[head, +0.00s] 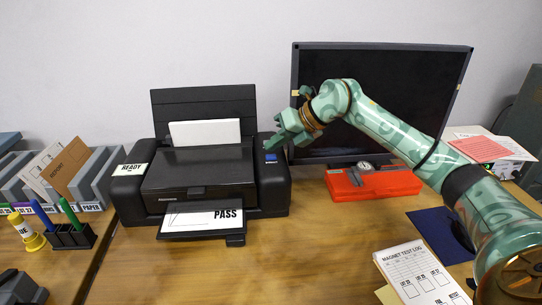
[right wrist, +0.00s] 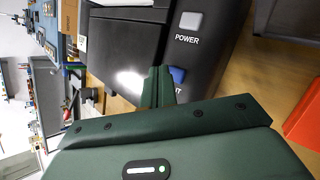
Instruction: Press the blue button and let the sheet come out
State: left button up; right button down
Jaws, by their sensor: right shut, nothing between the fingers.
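The black printer (head: 200,180) stands on the desk, left of the monitor. Its blue button (head: 271,158) is on the right side of its top and also shows in the right wrist view (right wrist: 177,74), partly hidden by a finger. A sheet marked PASS (head: 203,221) lies in the front output tray (head: 236,240). White paper (head: 205,132) stands in the rear feed. My right gripper (head: 274,142) is shut and empty, its fingertips just by the blue button; I cannot tell if they touch it. The right wrist view shows the closed fingers (right wrist: 158,84). My left gripper is out of view.
A grey POWER button (right wrist: 191,20) is close to the blue one. A monitor (head: 380,70) and a red case (head: 372,184) stand to the right. Pens in a holder (head: 72,237) and file trays (head: 95,170) are at left. A test log pad (head: 420,275) lies front right.

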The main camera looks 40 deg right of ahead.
jog(key=shift+f, duration=0.1)
jog(key=shift+f, duration=0.3)
jog(key=shift+f, duration=0.1)
dwell(0.4)
